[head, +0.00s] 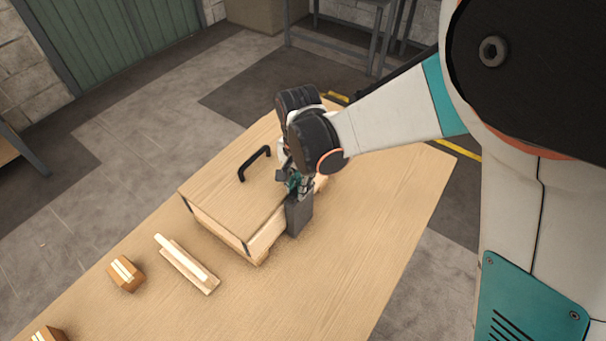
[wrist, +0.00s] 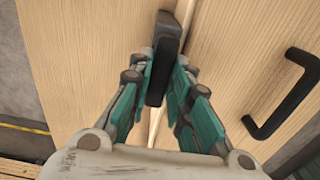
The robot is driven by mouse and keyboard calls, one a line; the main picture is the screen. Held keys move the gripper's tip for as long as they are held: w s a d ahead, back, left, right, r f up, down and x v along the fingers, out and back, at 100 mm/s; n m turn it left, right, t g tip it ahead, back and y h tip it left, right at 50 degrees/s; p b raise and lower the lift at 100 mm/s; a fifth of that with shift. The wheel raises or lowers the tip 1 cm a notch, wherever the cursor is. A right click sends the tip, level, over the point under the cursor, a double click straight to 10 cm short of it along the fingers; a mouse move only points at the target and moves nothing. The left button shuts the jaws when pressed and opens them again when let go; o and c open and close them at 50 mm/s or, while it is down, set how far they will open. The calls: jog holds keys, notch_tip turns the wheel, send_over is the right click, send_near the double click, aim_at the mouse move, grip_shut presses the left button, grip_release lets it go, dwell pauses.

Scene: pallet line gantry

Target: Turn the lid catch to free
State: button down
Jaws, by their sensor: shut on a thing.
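A light wooden box (head: 248,244) with a wooden lid (head: 225,194) stands on the table. The dark lid catch (wrist: 158,75) is a narrow bar between my fingers in the wrist view, in front of a dark grey block (head: 299,215) on the box's side. My gripper (head: 296,184) is at that side, above the block. In the wrist view its teal fingers (wrist: 163,78) are shut on the catch from both sides. In the head view my gripper and wrist hide most of the catch, so its angle is hard to tell there.
A black handle (head: 254,163) stands up from the lid, also at the right of the wrist view (wrist: 285,95). Small wooden blocks (head: 125,274) and a wooden strip piece (head: 187,264) lie on the table (head: 345,265) at left. The table's right side is clear.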

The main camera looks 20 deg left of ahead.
jog(key=c, duration=1.5)
grip_release()
notch_tip(320, 180, up, 12)
jog(key=shift+s+r, duration=0.1)
jog(key=shift+s, duration=0.05)
